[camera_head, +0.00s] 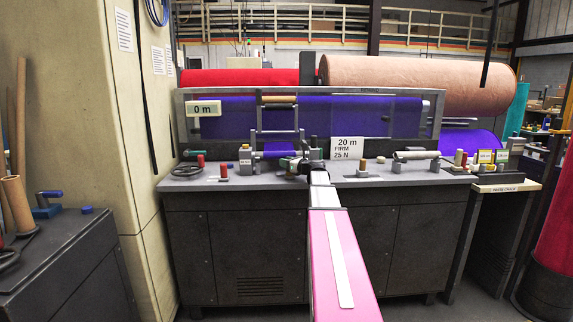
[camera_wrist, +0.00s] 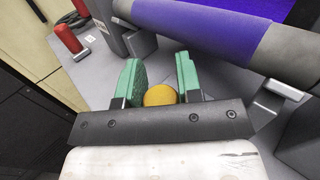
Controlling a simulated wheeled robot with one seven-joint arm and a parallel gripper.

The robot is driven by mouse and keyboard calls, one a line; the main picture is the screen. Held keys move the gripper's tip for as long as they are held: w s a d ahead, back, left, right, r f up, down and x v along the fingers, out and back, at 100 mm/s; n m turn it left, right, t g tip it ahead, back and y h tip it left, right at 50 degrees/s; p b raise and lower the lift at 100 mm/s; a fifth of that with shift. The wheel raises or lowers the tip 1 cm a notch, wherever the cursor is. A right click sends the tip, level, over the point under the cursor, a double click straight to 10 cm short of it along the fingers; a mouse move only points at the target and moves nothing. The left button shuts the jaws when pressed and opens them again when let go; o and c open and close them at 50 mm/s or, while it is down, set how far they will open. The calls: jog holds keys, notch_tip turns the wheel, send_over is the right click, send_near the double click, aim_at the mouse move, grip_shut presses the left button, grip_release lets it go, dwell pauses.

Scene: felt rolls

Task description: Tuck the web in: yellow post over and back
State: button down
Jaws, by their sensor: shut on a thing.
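A yellow post (camera_wrist: 160,95) with a round top sits between the two green finger pads of my gripper (camera_wrist: 158,78) in the wrist view. My gripper is shut on it. In the head view my gripper (camera_head: 291,163) is at the bench front, left of centre, and the post in it cannot be made out. The blue-violet web (camera_head: 350,118) stretches across the frame behind, with a lower piece (camera_head: 278,150) just behind my gripper. In the wrist view the web (camera_wrist: 215,22) lies over a dark roller beyond the fingers. Its loose edge cannot be made out.
Red posts (camera_head: 201,161) stand to the left on the grey bench (camera_head: 330,181). An orange-topped post (camera_head: 362,165) and a pale roller (camera_head: 415,154) stand to the right. Signs read "0 m" (camera_head: 204,109) and "20 m FIRM 25 N" (camera_head: 347,148). A cream pillar (camera_head: 90,120) stands left.

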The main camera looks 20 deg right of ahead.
jog(key=c, duration=0.8)
grip_release()
jog(key=shift+w+d, duration=0.15)
jog(key=shift+w, duration=0.1)
jog(key=shift+s, duration=0.15)
